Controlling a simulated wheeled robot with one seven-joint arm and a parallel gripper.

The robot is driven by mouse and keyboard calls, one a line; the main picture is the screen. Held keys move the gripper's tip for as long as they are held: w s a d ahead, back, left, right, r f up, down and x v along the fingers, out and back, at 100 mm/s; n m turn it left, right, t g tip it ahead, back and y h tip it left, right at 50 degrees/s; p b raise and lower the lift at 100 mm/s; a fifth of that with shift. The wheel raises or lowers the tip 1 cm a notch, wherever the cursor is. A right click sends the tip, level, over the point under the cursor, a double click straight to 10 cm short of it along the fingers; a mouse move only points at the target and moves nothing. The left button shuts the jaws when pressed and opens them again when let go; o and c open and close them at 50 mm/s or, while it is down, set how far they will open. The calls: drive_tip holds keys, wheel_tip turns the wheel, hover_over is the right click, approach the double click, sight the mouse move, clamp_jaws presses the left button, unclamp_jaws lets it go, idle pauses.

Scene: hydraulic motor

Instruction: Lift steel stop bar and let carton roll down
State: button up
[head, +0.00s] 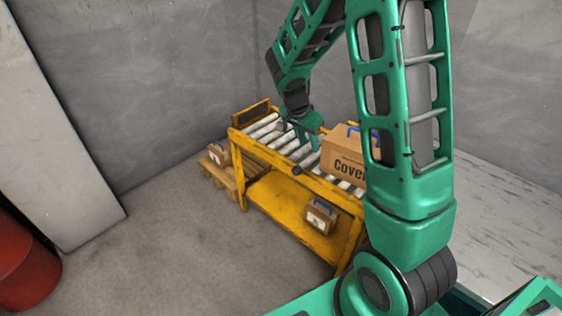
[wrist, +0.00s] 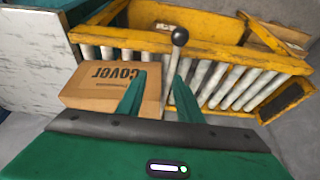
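The carton (head: 343,157), brown with "Cover" printed on it, sits on the roller conveyor (head: 262,191); my arm hides its right part. In the wrist view, the carton (wrist: 85,92) lies left of my gripper (wrist: 160,76), partly behind the left finger. The thin steel stop bar (wrist: 174,66) has a dark ball knob at its end and stands beside the carton. The knob (head: 297,170) also shows at the conveyor's near edge in the head view. In the head view, my gripper (head: 303,137) is above the rollers.
Bare rollers (wrist: 237,88) lie on the bar's other side from the carton, ending at a yellow end plate (wrist: 286,99). A smaller box (head: 321,216) is on the lower shelf. Another box (head: 217,153) stands on a wooden pallet (head: 220,176). A red barrel (head: 24,262) is at left.

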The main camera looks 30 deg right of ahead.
drive_tip(key=w+a+f, duration=0.2)
drive_tip(key=shift+w+a, duration=0.25)
drive_tip(key=shift+w, duration=0.05)
drive_tip(key=x, duration=1)
drive_tip(key=shift+w+a, duration=0.15)
drive_tip(key=shift+w, duration=0.05)
